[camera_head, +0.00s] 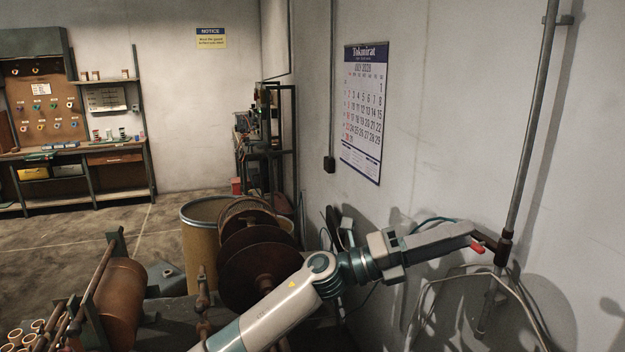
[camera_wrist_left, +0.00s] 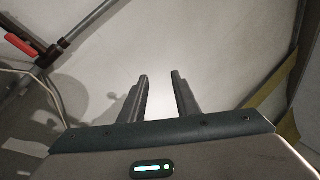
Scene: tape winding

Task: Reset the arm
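My left arm (camera_head: 290,300) rises from the bottom of the head view and bends right toward the grey wall. I cannot make out its fingers clearly there. In the left wrist view my left gripper (camera_wrist_left: 160,76) shows two dark fingers with a clear gap between them and nothing in it. They point toward a bare pale surface. My right gripper is not in view.
A wall pipe (camera_head: 530,130) with a red valve handle (camera_head: 477,247) is close to the arm's end. The handle also shows in the left wrist view (camera_wrist_left: 18,43). A brown reel (camera_head: 258,265) and a barrel (camera_head: 203,240) stand left of the arm. A calendar (camera_head: 364,112) hangs above.

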